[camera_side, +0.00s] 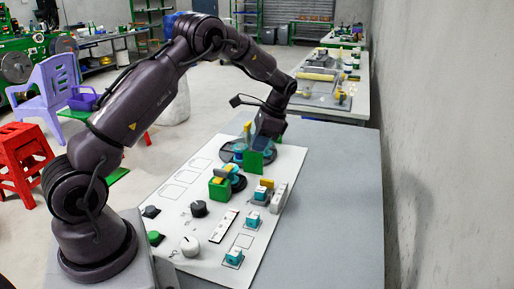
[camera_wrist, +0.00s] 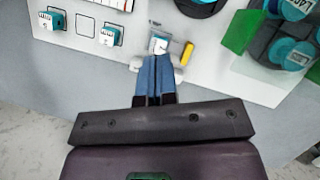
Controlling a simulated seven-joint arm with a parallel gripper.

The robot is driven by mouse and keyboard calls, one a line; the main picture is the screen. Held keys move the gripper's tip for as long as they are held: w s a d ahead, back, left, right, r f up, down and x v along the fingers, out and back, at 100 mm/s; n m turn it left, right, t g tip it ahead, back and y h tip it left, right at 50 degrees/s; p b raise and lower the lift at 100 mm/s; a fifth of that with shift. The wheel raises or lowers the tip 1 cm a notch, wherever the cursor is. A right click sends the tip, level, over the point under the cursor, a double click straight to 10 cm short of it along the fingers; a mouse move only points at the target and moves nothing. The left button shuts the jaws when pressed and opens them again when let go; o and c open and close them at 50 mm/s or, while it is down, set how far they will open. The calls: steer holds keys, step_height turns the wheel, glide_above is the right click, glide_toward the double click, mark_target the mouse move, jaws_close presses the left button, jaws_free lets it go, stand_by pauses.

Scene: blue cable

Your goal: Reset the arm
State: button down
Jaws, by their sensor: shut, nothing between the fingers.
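My gripper (camera_wrist: 155,75) shows in the wrist view with its two blue fingers together and nothing between them. In that view the fingertips overlap the picture of a white-and-teal connector (camera_wrist: 158,45) beside a yellow piece (camera_wrist: 187,54); whether they touch cannot be told. In the side view my gripper (camera_side: 262,140) is at the far part of the white panel (camera_side: 185,220), by a green block (camera_side: 254,161) that partly hides it. The blue cable is not clearly seen.
The panel carries teal connectors (camera_side: 234,257), a green holder with yellow parts (camera_side: 219,188), black knobs (camera_side: 199,208) and a white knob (camera_side: 190,246). Bare grey table (camera_side: 335,200) lies right of the panel, with a wall beyond. A red stool (camera_side: 22,155) stands left.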

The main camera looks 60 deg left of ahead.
steer(key=s+d+r+n+t+h, duration=0.1)
steer(key=s+d+r+n+t, duration=0.2)
steer(key=s+d+r+t, duration=0.6)
steer(key=s+d+r, duration=0.9)
steer(key=s+d, duration=0.2)
steer(key=d, duration=0.1)
steer(key=shift+s+d+n+t, duration=0.25)
steer(key=shift+s+n+t, duration=0.1)
steer(key=shift+n+t, duration=0.05)
